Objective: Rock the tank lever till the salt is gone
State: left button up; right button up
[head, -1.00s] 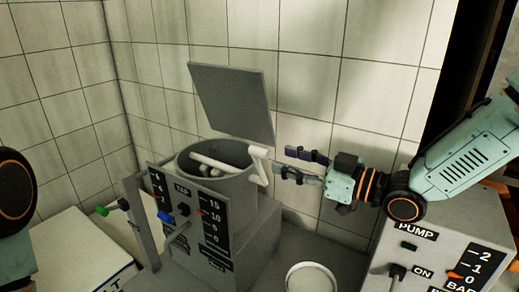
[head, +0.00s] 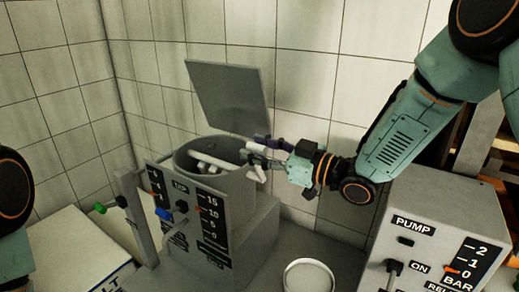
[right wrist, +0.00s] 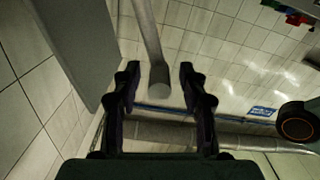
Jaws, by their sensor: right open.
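The tank (head: 232,187) is a grey drum with its flat lid (head: 229,96) standing open. Pale rods show inside; I cannot make out any salt. The pale lever (head: 256,163) sits at the tank's right rim. My right gripper (head: 256,150) is open at the lever, coming from the right. In the right wrist view the lever (right wrist: 159,75) comes down between the two open fingers (right wrist: 158,85), with a gap on each side. Contact does not show. My left gripper is out of view; only part of that arm shows at the left edge.
A panel (head: 188,222) with a tap knob and scales fronts the tank. A pump box (head: 425,215) stands at the right. A white round dish (head: 309,264) lies between them. A pale box (head: 75,250) is at lower left. Tiled walls close the back.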

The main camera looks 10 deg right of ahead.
jog(key=shift+w+f, duration=0.1)
jog(key=shift+c, duration=0.6)
jog(key=shift+s+d, duration=0.1)
jog(key=shift+s, duration=0.15)
jog(key=c, duration=0.4)
grip_shut()
